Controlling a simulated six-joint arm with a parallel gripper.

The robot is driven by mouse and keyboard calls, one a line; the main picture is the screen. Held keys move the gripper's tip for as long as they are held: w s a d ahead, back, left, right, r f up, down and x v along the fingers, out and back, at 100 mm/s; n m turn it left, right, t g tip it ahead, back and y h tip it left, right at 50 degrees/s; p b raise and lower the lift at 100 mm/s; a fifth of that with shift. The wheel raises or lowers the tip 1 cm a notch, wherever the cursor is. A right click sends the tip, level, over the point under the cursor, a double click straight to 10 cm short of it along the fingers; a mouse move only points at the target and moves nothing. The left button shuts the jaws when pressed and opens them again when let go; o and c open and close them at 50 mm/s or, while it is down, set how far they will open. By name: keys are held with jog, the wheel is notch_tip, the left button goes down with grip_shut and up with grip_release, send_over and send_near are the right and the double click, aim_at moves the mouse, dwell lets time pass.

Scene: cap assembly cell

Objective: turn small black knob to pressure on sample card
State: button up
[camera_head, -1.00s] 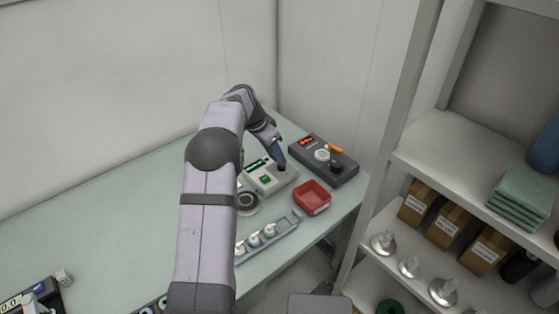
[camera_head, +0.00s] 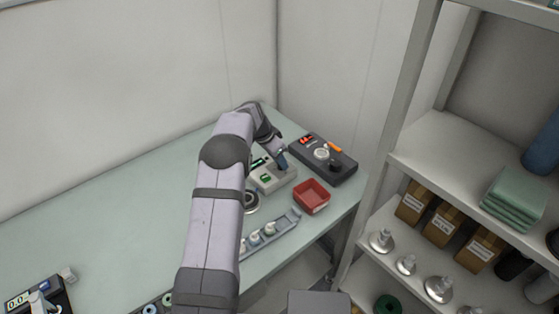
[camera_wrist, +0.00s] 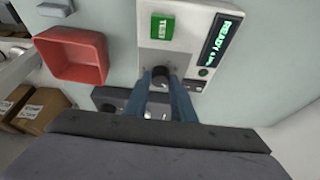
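A pale tester box (camera_head: 262,184) stands on the bench; it also shows in the wrist view (camera_wrist: 184,40), with a green TEST button (camera_wrist: 162,27) and a lit display reading READY (camera_wrist: 221,40). A small black knob (camera_wrist: 160,73) sits near its edge. My gripper (camera_head: 282,163) is over this box. In the wrist view my gripper (camera_wrist: 160,77) has its two blue fingers apart, with the knob between their tips. I cannot tell whether the fingers touch it. In the head view the gripper mostly hides the knob. I cannot make out a sample card.
A dark box (camera_head: 345,175) with a red display, white dial (camera_head: 321,154) and black knob (camera_head: 336,165) stands behind right. A red tray (camera_head: 312,198) and a grey rack (camera_head: 281,234) of white pieces are nearby. A shelf (camera_head: 440,150) stands right. The bench's left is mostly clear.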

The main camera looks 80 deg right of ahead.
jog(key=shift+w+d+f+m+g+b, duration=0.15)
jog(key=shift+m+g+b, duration=0.15)
jog(key=shift+m+b, duration=0.5)
jog(key=shift+r+m+y+p, duration=0.25)
jog(key=shift+m+y+p, duration=0.3)
jog(key=shift+m, duration=0.65)
jog(key=shift+m+g, duration=0.3)
jog(key=o, duration=1.1)
jog(key=shift+c, duration=0.2)
jog(key=d+b+v, duration=0.1)
jog(key=v, duration=0.6)
jog(key=shift+a+r+b, duration=0.15)
jog(key=shift+a+b, duration=0.2)
jog(key=shift+a, duration=0.05)
